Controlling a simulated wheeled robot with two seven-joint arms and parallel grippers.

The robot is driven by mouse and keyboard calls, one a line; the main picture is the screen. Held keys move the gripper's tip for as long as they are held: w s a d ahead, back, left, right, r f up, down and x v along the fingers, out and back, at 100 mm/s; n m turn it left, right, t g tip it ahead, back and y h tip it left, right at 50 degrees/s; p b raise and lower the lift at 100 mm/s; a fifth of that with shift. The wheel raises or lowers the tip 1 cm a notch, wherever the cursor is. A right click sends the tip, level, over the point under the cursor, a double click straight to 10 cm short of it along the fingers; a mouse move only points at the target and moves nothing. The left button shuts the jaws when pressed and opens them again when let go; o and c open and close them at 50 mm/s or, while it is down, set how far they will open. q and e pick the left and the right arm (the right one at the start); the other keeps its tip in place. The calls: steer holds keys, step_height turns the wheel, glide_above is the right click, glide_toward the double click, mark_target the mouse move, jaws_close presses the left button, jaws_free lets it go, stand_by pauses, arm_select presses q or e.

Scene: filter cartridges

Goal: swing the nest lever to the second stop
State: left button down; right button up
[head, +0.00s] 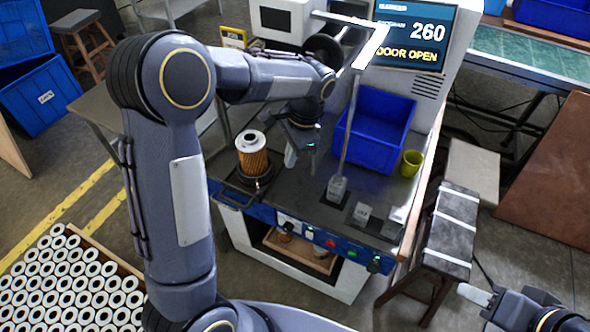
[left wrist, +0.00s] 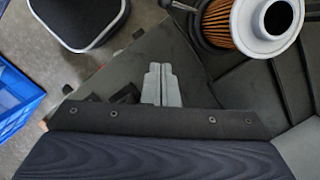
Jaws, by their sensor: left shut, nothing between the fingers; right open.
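The filter cartridge, with orange pleats and a white top (head: 252,155), stands upright in a dark round nest (head: 254,184) at the left of the bench. It also shows at the top right of the left wrist view (left wrist: 232,25). There, a short metal lever with a dark knob (left wrist: 180,6) sticks out leftward from the nest, cut by the top edge. In the head view I cannot make the lever out clearly. My left gripper (head: 291,160) is shut and empty, just right of the cartridge and apart from it; its closed fingers (left wrist: 161,84) show in the wrist view. My right gripper (head: 474,294) is open, off the bench at lower right.
A blue bin (head: 372,150) and a yellow-green cup (head: 411,163) stand on the bench's right. The screen (head: 412,35) reads "DOOR OPEN". Many white-topped cartridges (head: 70,285) fill a crate at lower left.

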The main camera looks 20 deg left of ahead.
arm_select(q)
steer(key=p+x, duration=0.1)
steer(key=x, duration=0.9)
steer(key=shift+f, duration=0.1)
steer(key=shift+s+a+r+p, duration=0.2)
steer(key=shift+s+a+p, duration=0.15)
steer(key=shift+a, duration=0.1)
steer(key=shift+s+a+r+p, duration=0.3)
steer(key=shift+s+a, duration=0.1)
steer(key=shift+a, duration=0.1)
steer(key=shift+s+a, duration=0.25)
steer(key=shift+s, duration=0.05)
steer(key=shift+s+a+f, duration=0.1)
steer(key=shift+a, duration=0.05)
arm_select(e)
steer(key=r, duration=0.2)
steer(key=shift+s+d+r, duration=0.2)
steer(key=shift+s+r, duration=0.1)
steer(key=shift+r, duration=0.05)
